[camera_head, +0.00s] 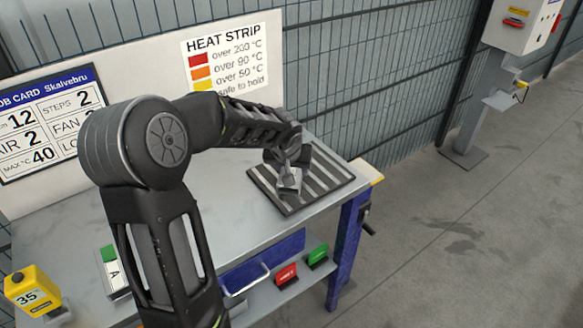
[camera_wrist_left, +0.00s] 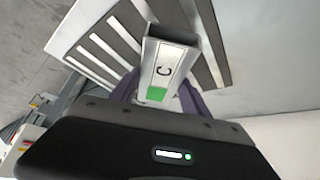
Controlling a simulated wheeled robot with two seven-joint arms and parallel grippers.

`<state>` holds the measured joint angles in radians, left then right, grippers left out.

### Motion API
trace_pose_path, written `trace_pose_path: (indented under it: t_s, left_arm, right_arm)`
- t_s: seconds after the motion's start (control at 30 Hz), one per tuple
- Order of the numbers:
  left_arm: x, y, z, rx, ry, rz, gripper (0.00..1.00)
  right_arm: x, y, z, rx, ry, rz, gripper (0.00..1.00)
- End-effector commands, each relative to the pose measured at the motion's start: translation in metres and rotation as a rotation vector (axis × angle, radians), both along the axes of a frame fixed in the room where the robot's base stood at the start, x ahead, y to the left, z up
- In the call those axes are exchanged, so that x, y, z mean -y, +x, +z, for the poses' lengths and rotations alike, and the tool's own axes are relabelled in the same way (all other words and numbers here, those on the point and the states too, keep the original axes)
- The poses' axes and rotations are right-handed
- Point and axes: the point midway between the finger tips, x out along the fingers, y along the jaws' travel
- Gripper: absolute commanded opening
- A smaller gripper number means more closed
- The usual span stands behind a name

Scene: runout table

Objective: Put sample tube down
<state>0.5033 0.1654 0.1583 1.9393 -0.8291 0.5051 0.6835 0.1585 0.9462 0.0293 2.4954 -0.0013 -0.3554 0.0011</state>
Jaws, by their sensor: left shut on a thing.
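The sample tube (camera_wrist_left: 161,68) is a grey rectangular tube marked C with a green patch at its lower end in the left wrist view. My left gripper (camera_wrist_left: 158,98) is shut on it. In the head view the left gripper (camera_head: 288,168) holds the tube (camera_head: 290,180) over the striped rack (camera_head: 325,184) at the table's right end. The rack also shows behind the tube in the left wrist view (camera_wrist_left: 95,40). I cannot tell whether the tube touches the rack. My right gripper is not in view.
The grey table (camera_head: 225,205) has clear room left of the rack. A piece marked A (camera_head: 113,272) and a yellow device reading 35 (camera_head: 33,290) are at the front left. A wire fence stands behind.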

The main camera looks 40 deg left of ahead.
Motion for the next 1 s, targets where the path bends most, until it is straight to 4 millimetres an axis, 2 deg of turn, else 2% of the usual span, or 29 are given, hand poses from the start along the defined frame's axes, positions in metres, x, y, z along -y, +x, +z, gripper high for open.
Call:
trace_pose_path:
  t_s: [0.07,0.1,0.3,0.33,0.73,0.87,1.0]
  left_arm:
    - [0.000,0.000,-0.003,0.001,0.000,0.000,0.05]
    - [0.000,0.000,-0.002,0.000,0.000,0.000,0.57]
    - [0.000,0.000,-0.002,0.000,0.000,0.000,0.74]
    - [0.000,0.000,-0.001,0.000,0.000,0.000,0.76]
    - [0.000,-0.001,0.004,0.000,0.001,0.000,0.76]
    - [0.004,-0.007,0.019,0.004,0.003,0.001,0.76]
    - [0.010,-0.020,0.043,0.005,0.003,0.002,0.76]
  right_arm:
    - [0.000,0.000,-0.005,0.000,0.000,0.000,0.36]
    - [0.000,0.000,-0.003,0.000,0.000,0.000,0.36]
    - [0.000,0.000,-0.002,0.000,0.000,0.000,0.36]
    - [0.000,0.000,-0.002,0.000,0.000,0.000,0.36]
    - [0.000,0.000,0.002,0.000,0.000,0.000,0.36]
    - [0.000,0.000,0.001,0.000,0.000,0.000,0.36]
    - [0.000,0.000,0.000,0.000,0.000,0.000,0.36]
